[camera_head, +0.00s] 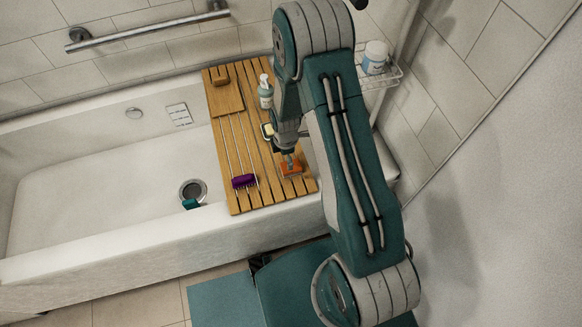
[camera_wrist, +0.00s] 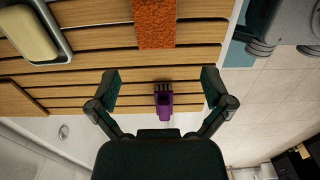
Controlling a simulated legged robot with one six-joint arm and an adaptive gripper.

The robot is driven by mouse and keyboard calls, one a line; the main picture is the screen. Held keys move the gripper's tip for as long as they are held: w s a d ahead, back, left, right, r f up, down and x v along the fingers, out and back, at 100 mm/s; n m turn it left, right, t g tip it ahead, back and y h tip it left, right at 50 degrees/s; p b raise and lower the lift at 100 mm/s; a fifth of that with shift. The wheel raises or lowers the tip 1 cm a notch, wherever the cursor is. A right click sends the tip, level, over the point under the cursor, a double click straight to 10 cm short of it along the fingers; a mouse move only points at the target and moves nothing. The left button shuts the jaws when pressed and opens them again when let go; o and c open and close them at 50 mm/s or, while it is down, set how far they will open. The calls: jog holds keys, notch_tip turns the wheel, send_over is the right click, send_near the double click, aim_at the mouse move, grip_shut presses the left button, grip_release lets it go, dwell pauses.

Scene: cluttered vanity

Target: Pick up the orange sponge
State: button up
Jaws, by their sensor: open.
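The orange sponge (camera_head: 292,168) lies on the slatted wooden bath tray (camera_head: 234,200), near its right front edge. In the wrist view the sponge (camera_wrist: 154,22) is at the top middle, its upper end cut off by the frame. My gripper (camera_head: 289,153) is over the sponge in the head view and hides part of it. I cannot tell the height gap exactly.
A purple brush (camera_head: 244,181) lies left of the sponge on the tray. A soap bar in a dish (camera_wrist: 28,35) and a pump bottle (camera_head: 265,92) stand farther back. A teal item (camera_head: 191,203) is in the tub by the drain. A wire rack (camera_head: 387,75) is at right.

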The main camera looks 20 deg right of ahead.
aim_at(286, 167)
jog(key=f, duration=0.7)
jog(key=shift+w+f, duration=0.25)
jog(key=shift+f, duration=0.15)
jog(key=c, duration=0.8)
jog(key=shift+r, duration=0.1)
jog(key=shift+c, duration=0.2)
jog(key=shift+r, duration=0.5)
notch_tip(286, 167, up, 2)
jog(key=shift+r, duration=0.15)
jog(key=s+r, duration=0.9)
jog(key=s, duration=0.5)
jog(key=shift+d+r, duration=0.25)
jog(key=shift+r, duration=0.05)
